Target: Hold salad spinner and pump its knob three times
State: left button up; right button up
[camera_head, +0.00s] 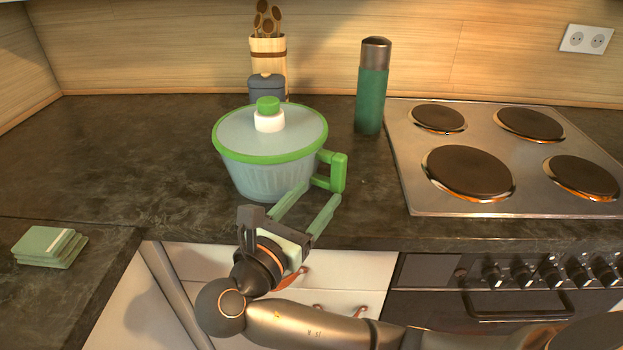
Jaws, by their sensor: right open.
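The salad spinner (262,170) stands upright on the dark countertop, a translucent bowl with a green-rimmed lid. Its knob (268,118), white with a green top, stands up from the middle of the lid. A green handle (339,173) sticks out from its right side. My right gripper (320,193) is open and empty at the counter's front, its pale green fingers pointing at the lower part of the handle. One fingertip overlaps the bowl's lower right side in the picture; I cannot tell whether it touches. My left gripper is not in view.
A green bottle (372,95) stands behind and right of the spinner. A stove (500,205) with several burners fills the right. Behind the spinner are a grey jar (266,87) and a utensil holder (268,58). Folded cloths (48,245) lie front left. The counter left of the spinner is clear.

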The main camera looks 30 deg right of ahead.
aim_at(336, 176)
jog(key=shift+w+d, duration=0.15)
jog(key=shift+d, duration=0.3)
jog(key=b+x, duration=0.2)
jog(key=x, duration=0.7)
jog(key=shift+d, duration=0.4)
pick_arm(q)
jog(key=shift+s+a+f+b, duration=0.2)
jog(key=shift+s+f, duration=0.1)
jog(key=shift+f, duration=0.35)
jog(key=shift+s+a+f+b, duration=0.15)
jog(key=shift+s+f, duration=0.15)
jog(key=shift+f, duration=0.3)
pick_arm(e)
jog(key=shift+w+d, duration=0.45)
jog(key=shift+d, duration=0.1)
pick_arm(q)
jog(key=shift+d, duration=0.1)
pick_arm(e)
grip_shut()
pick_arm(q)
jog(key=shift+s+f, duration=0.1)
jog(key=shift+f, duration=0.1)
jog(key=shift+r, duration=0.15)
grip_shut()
